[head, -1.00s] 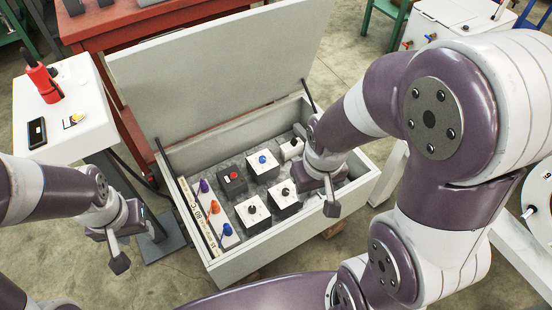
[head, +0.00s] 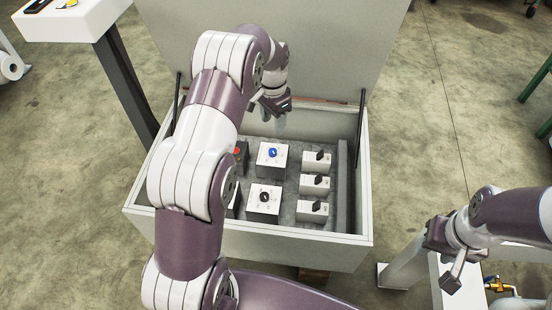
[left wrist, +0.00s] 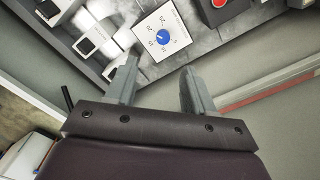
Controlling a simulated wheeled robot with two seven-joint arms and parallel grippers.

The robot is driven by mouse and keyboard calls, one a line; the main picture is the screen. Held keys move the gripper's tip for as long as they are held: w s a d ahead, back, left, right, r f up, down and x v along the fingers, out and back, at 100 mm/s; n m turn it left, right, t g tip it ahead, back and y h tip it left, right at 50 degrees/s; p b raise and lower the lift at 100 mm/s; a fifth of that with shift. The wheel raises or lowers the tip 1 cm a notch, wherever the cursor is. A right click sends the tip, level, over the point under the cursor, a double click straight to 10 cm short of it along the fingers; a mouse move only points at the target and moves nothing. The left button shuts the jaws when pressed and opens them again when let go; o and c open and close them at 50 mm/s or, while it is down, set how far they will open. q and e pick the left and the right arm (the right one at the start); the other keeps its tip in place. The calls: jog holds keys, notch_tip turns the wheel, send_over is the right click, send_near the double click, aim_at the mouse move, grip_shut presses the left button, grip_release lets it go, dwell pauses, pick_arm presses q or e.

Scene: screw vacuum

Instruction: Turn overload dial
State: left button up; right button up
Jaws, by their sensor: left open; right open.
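A white box with a blue dial (head: 272,152) sits inside the open grey case. The blue dial also shows near the top of the left wrist view (left wrist: 162,36), with numbers printed around it. A second white box with a black dial (head: 264,197) is in front of it; I cannot read which label names overload. My left gripper (head: 277,118) is over the back of the case, behind the blue dial. In the left wrist view its fingers (left wrist: 158,72) are apart and empty, short of the dial. My right gripper (head: 447,278) is open and empty, outside the case at right.
The case (head: 368,185) has its lid (head: 340,50) raised behind, held by struts. Several white boxes with black switches (head: 315,184) stand right of the dials. A red button (head: 238,152) is partly hidden by my left arm. A white stand (head: 75,22) is at upper left.

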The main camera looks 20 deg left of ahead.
aim_at(273, 151)
pick_arm(q)
jog(key=f+b, duration=0.2)
jog(key=f, duration=0.2)
jog(key=f+b, duration=0.2)
jog(key=f, duration=0.2)
jog(key=f+b, duration=0.3)
jog(key=f, duration=0.2)
jog(key=shift+w+a+f, duration=0.1)
jog(key=shift+w+a, duration=0.1)
jog(key=shift+w, duration=0.05)
grip_shut()
